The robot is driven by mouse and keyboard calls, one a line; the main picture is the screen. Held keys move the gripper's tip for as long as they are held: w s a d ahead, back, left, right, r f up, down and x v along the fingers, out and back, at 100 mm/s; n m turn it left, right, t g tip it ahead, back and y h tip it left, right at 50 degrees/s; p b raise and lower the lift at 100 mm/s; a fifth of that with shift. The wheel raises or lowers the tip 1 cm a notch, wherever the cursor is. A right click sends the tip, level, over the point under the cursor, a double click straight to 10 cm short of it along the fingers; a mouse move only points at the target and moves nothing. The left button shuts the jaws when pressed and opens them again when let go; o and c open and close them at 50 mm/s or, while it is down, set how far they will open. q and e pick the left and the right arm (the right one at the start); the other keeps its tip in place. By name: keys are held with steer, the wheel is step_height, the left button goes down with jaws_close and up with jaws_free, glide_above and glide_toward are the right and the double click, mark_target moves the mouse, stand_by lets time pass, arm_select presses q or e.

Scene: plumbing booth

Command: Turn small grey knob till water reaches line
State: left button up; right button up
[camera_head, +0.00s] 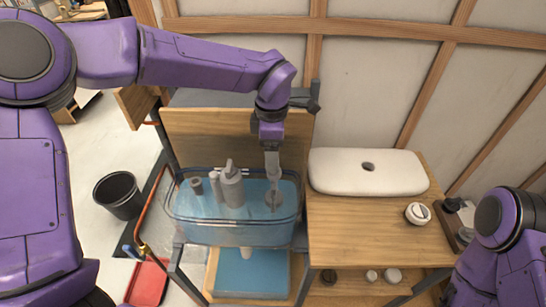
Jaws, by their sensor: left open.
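A clear tank (240,236) of blue-tinted water stands in the wooden bench. Inside it is a grey fill-and-flush valve fitting (231,185), with a small grey cap-like part (197,186) to its left. My left gripper (273,192) reaches down into the right half of the tank, pointing downward. It is open, over a small round greyish part low in the tank. I cannot tell whether it touches that part or whether that part is the small grey knob. No water line can be made out clearly. My right arm is at the lower right, its gripper not visible.
A white tank lid (368,172) lies on the wooden worktop (350,230) right of the tank, with a white round part (417,213) nearby. A copper pipe with a brass valve (143,248) runs left of the tank. A black bucket (119,195) and red tray (148,284) are on the floor.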

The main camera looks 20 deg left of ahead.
arm_select(q)
steer(key=f, duration=0.1)
steer(key=w+f, duration=0.1)
steer(key=f, duration=0.2)
steer(key=shift+w+f, duration=0.35)
steer(key=shift+s+r, duration=0.15)
steer(key=shift+s, duration=0.25)
steer(key=shift+w, duration=0.1)
steer(key=c, duration=1.1)
steer(key=shift+o, duration=0.2)
arm_select(e)
steer(key=shift+w+r, duration=0.1)
steer(key=shift+w, duration=0.25)
arm_select(q)
steer(key=shift+n, duration=0.3)
steer(key=n, duration=0.3)
steer(key=shift+n+b, duration=0.35)
steer(key=shift+n, duration=2.05)
arm_select(e)
steer(key=shift+f, duration=0.5)
